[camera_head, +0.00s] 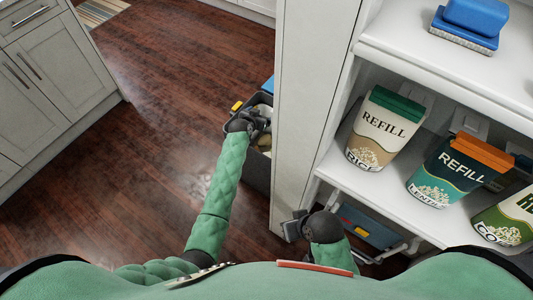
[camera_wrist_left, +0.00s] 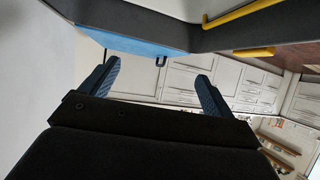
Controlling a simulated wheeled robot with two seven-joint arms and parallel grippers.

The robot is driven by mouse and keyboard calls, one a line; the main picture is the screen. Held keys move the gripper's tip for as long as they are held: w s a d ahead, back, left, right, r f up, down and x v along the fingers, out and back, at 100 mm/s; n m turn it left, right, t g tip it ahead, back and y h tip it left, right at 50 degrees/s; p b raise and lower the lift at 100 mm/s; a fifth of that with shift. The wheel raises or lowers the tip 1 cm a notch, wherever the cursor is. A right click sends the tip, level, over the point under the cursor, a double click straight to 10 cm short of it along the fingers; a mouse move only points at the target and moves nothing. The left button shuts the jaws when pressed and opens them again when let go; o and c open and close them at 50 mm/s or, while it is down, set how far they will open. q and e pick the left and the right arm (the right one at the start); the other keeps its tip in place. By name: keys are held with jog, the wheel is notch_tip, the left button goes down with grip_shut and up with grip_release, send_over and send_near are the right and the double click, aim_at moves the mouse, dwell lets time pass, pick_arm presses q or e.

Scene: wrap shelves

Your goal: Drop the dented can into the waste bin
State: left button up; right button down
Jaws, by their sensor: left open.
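The waste bin (camera_head: 257,172) is a dark grey box on the floor beside the shelf's side panel, partly hidden by that panel and my left arm. It has blue and yellow parts at its top. My left gripper (camera_head: 262,120) is over the bin's opening. In the left wrist view the left gripper (camera_wrist_left: 158,71) has its fingers wide apart with nothing between them, close to a blue and yellow edged dark body. Something pale shows inside the bin, too small to identify. I cannot make out the dented can. My right gripper (camera_head: 293,228) is low in front of the shelves.
White shelves (camera_head: 400,190) at the right hold refill pouches, including a rice pouch (camera_head: 385,130) and a lentil pouch (camera_head: 459,171). A blue brush (camera_head: 470,24) is on the upper shelf. A tall side panel (camera_head: 305,100) borders the bin. Open wooden floor (camera_head: 150,130) lies to the left.

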pick_arm(q)
jog(key=v, duration=0.6)
pick_arm(e)
jog(key=shift+w+a, duration=0.1)
jog(key=shift+a, duration=0.2)
pick_arm(q)
jog(key=shift+s+r, duration=0.1)
jog(key=shift+s, duration=0.05)
pick_arm(e)
jog(key=shift+d+f, duration=0.1)
pick_arm(q)
jog(key=s+a+r+n+g+y+p, duration=0.1)
jog(key=s+a+r+g, duration=0.2)
jog(key=s+r, duration=0.55)
jog(key=s+a+r+n+g+y, duration=0.2)
jog(key=s+a+r, duration=0.3)
jog(key=s, duration=0.6)
jog(key=s+a+g+p, duration=0.3)
jog(key=s, duration=2.4)
jog(key=shift+s+f+g+y, duration=0.3)
jog(key=shift+f+g, duration=0.1)
jog(key=shift+f, duration=0.05)
pick_arm(e)
jog(key=s+d+r+g+h, duration=0.1)
jog(key=s+d+r, duration=0.1)
jog(key=d+r, duration=0.4)
jog(key=shift+s+r+g+h, duration=0.15)
jog(key=shift+r+g+h, duration=0.15)
jog(key=shift+r+h, duration=0.1)
